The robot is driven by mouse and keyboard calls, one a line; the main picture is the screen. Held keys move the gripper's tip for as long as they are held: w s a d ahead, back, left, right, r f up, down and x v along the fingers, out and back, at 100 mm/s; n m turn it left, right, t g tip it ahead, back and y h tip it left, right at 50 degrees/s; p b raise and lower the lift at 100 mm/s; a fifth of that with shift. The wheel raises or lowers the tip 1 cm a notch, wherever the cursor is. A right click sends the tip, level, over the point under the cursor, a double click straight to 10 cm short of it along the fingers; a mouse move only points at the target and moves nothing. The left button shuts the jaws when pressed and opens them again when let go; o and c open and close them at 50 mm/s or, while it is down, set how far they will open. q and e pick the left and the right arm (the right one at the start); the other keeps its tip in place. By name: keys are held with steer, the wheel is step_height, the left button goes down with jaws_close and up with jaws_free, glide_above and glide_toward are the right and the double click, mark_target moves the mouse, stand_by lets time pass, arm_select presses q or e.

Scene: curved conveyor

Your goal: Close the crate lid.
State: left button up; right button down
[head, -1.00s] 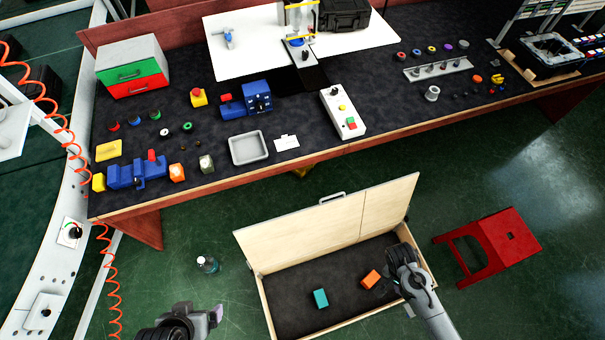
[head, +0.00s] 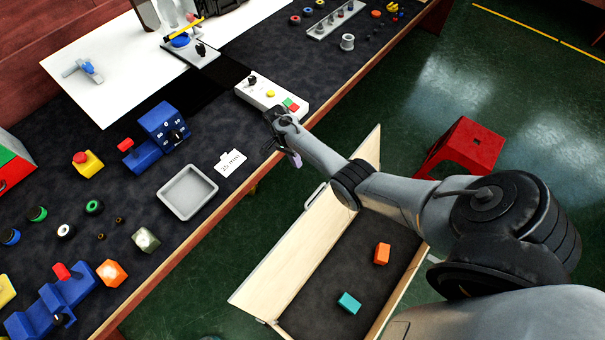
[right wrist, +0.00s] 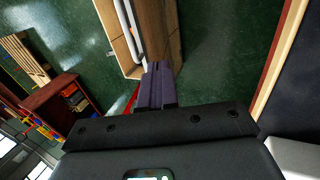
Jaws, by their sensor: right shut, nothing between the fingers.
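The wooden crate (head: 402,300) stands on the floor with its lid (head: 290,262) raised on the side toward the table. A pale handle (head: 315,196) sits on the lid's top edge; the lid (right wrist: 160,28) and handle (right wrist: 131,30) also show in the right wrist view. A teal block (head: 349,303) and an orange block (head: 382,253) lie inside on the dark bottom. My right arm reaches across the crate's far end. My right gripper (head: 294,158) is shut and empty, on the table side of the lid and apart from the handle. My left gripper is out of view.
The long dark-topped table (head: 230,190) runs along behind the lid, its front edge close to my right gripper. A control box (head: 272,95) and a grey tray (head: 187,192) lie on it. A red stool (head: 462,148) stands on the floor beyond my right arm.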

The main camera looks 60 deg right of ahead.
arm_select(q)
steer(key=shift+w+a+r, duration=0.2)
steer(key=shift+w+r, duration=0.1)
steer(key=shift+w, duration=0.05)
arm_select(e)
steer(key=s+a+f, duration=0.1)
steer(key=s+f, duration=0.6)
steer(key=f, duration=0.1)
steer(key=shift+s+f, duration=0.15)
steer(key=shift+s, duration=0.1)
arm_select(q)
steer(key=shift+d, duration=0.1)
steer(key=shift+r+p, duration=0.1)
steer(key=shift+p, duration=0.2)
arm_select(e)
steer(key=shift+a, duration=0.1)
